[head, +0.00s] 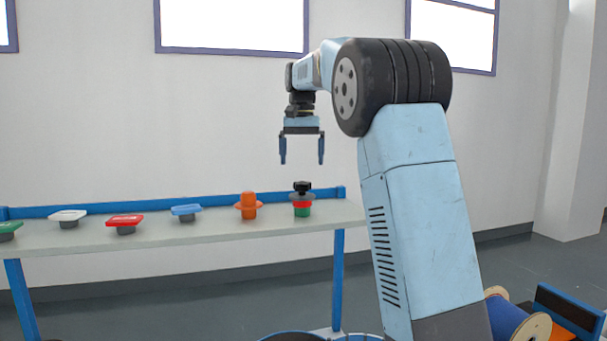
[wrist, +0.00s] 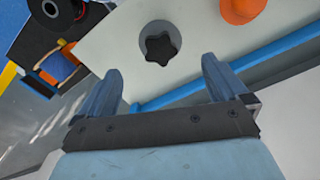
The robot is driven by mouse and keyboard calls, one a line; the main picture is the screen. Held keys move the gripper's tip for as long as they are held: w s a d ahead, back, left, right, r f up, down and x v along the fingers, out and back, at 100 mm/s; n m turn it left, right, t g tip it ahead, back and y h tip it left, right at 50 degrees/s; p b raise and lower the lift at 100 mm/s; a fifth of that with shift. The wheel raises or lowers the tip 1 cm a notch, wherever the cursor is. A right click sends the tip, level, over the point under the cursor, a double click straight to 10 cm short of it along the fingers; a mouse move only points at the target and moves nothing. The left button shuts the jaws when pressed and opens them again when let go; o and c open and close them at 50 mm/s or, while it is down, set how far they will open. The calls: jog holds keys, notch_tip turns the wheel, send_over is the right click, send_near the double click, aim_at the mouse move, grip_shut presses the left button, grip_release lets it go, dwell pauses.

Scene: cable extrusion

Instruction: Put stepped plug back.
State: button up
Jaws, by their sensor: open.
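A plug with a black star knob, a grey flange and red and green steps below (head: 302,199) stands upright at the right end of the bench (head: 160,241). I take it for the stepped plug. In the wrist view its knob (wrist: 159,48) and grey flange show from above, between and beyond my fingertips; its lower steps are hidden there. My gripper (head: 302,162) points down above the plug, apart from it. Its fingers are spread with nothing between them; they also show in the wrist view (wrist: 161,70).
An orange stepped piece (head: 248,205) stands just left of the plug. Blue (head: 186,211), red (head: 125,222), white (head: 68,216) and green (head: 8,230) pieces stand further left. A blue rail (head: 130,208) runs along the bench's back. A cable spool (head: 515,322) is at lower right.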

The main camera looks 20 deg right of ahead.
jog(key=s+d+n+t, duration=0.2)
jog(key=s+t, duration=0.1)
jog(key=s, duration=1.5)
jog(key=s+a+f+n+t, duration=0.1)
jog(key=s+f+n+t, duration=0.1)
jog(key=s+f, duration=1.4)
jog(key=s, duration=0.4)
jog(key=shift+a+f+n+t, duration=0.15)
jog(key=shift+a+n+t, duration=0.1)
jog(key=shift+n+t, duration=0.05)
